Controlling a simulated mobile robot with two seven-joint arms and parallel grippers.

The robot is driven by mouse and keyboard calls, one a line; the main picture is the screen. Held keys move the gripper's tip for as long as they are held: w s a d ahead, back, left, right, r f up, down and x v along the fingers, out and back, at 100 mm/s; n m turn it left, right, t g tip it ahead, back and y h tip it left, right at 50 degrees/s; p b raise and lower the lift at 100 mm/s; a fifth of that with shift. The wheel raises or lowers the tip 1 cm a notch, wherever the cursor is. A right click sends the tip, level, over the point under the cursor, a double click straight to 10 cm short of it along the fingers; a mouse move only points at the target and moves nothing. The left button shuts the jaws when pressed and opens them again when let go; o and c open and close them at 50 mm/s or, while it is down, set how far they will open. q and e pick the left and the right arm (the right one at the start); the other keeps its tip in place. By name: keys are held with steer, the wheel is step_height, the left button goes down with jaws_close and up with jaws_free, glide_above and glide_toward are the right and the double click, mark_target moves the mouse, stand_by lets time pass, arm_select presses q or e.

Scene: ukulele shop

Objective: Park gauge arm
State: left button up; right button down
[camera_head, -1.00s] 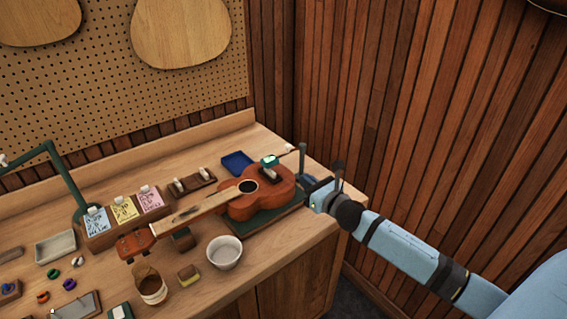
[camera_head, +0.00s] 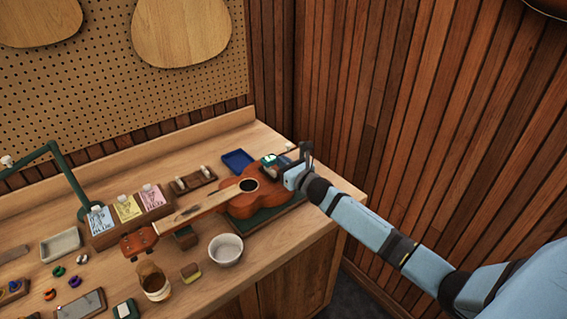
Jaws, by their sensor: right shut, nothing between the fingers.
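The gauge arm shows as a small teal-and-white head (camera_head: 269,160) over the ukulele's body, with a thin arm reaching right to a white knob (camera_head: 289,146) near a post. The ukulele (camera_head: 240,203) lies on a green mat (camera_head: 268,219), its neck pointing left. My right gripper (camera_head: 303,156) is shut and empty, at the right end of the ukulele beside the post and the gauge arm. It hides most of the post. I cannot tell whether it touches the arm. My left gripper is not in view.
A blue tray (camera_head: 238,161) lies behind the ukulele. A white bowl (camera_head: 225,249), a jar (camera_head: 153,282) and a small block (camera_head: 191,273) stand in front. A card holder (camera_head: 128,215) and green lamp (camera_head: 68,172) are at left. The wood wall is close on the right.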

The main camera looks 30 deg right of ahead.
mark_target(274, 161)
steer(key=w+m+h+b, duration=0.1)
steer(key=h, duration=0.1)
steer(key=w+m+h+b, duration=0.1)
steer(key=w+h+b, duration=0.1)
steer(key=w+a+m+h+b, duration=0.1)
steer(key=m+h, duration=0.1)
steer(key=shift+w+a+f+g+h+b, duration=0.1)
steer(key=shift+w+f+g+h+b, duration=0.1)
steer(key=shift+g+h+b, duration=0.15)
steer(key=shift+w+r+m+h, duration=0.1)
steer(key=shift+w+m+h, duration=0.1)
steer(key=shift+m+h, duration=0.1)
steer(key=shift+r, duration=0.15)
